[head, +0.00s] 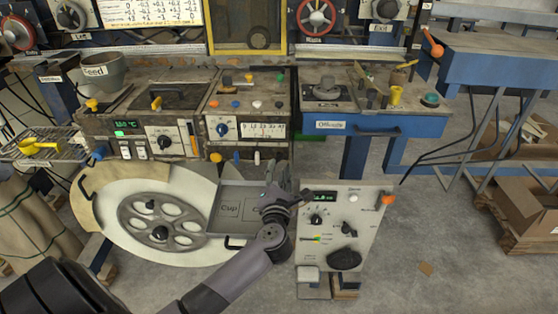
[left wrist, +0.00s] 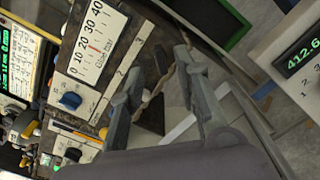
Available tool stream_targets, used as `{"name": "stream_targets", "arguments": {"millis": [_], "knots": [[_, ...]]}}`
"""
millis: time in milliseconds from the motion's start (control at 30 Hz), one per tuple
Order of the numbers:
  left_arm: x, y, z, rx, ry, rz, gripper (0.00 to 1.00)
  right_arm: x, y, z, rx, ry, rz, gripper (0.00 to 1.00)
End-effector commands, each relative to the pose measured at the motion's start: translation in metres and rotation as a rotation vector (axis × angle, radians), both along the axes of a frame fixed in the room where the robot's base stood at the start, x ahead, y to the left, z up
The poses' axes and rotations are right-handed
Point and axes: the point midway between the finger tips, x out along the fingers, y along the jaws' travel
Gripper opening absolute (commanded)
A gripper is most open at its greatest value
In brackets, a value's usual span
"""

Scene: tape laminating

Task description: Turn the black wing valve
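My left gripper (head: 278,180) is in front of the console, at the right end of the grey tray marked "Cup". In the left wrist view its two fingers (left wrist: 157,92) are apart, with a gap between them. A dark wedge-shaped thing (left wrist: 152,118) and a thin brown twisted strip show in and behind that gap; I cannot tell whether the fingers touch them. Which part is the black wing valve is not clear. A black winged knob (head: 348,229) is on the pale control panel, right of the gripper and apart from it. My right gripper is not in view.
The pale control panel (head: 370,245) also carries a large black oval knob (head: 344,259) and an orange knob (head: 388,200).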

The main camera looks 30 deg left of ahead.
Motion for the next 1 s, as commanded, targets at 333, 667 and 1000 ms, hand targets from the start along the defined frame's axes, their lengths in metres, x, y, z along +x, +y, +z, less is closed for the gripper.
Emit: {"name": "stream_targets", "arguments": {"millis": [333,667,1000], "knots": [[0.035,0.021,0.0,0.0,0.001,-0.001,0.3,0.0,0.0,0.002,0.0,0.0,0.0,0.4],[0.037,0.023,0.0,0.0,0.001,-0.001,0.29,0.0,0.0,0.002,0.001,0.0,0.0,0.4],[0.037,0.022,0.0,0.0,0.001,-0.001,0.06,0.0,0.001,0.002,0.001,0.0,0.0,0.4]]}}
